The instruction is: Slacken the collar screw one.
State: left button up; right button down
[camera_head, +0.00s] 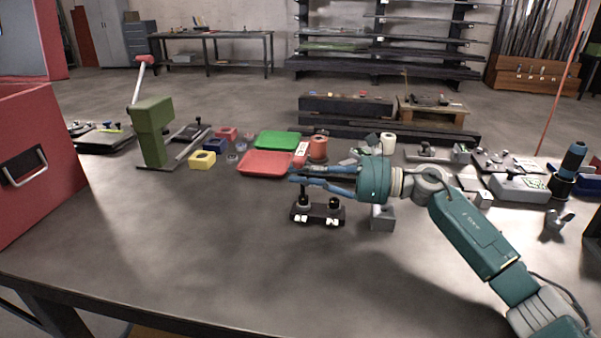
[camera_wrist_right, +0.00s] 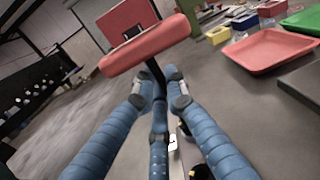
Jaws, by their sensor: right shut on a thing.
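My right gripper (camera_head: 293,175) reaches in level from the right. Its blue fingers are shut on a key with a red crossbar handle (camera_head: 300,154) and a dark shaft. In the right wrist view the red handle (camera_wrist_right: 143,45) stands beyond the fingertips (camera_wrist_right: 163,88), with the shaft running down between them. Below the fingers is a small black collar fixture (camera_head: 318,214) with two dark upright parts and white pieces on its front. The key is over its left upright. I cannot tell whether the key's tip sits in the screw. My left gripper is not in view.
A grey block (camera_head: 382,218) stands right of the fixture. Red (camera_head: 265,163) and green (camera_head: 279,140) trays lie behind. A green press (camera_head: 153,132) stands left, a red cabinet (camera_head: 35,190) at far left. The front of the table is clear.

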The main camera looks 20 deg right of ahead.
aim_at(307, 154)
jog(key=shift+s+a, duration=0.15)
jog(key=shift+a, duration=0.05)
jog(key=shift+d+r+p, duration=0.35)
jog(key=shift+r+p, duration=0.1)
jog(key=shift+p, duration=0.05)
notch_tip(307, 154, up, 2)
jog(key=shift+a+r+p, duration=0.1)
jog(key=shift+p, duration=0.3)
jog(key=shift+r+p, duration=0.35)
jog(key=shift+r, duration=0.3)
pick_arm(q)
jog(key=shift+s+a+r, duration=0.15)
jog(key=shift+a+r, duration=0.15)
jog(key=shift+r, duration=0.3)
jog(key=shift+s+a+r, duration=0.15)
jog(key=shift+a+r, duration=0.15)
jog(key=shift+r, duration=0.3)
pick_arm(e)
jog(key=shift+r, duration=0.2)
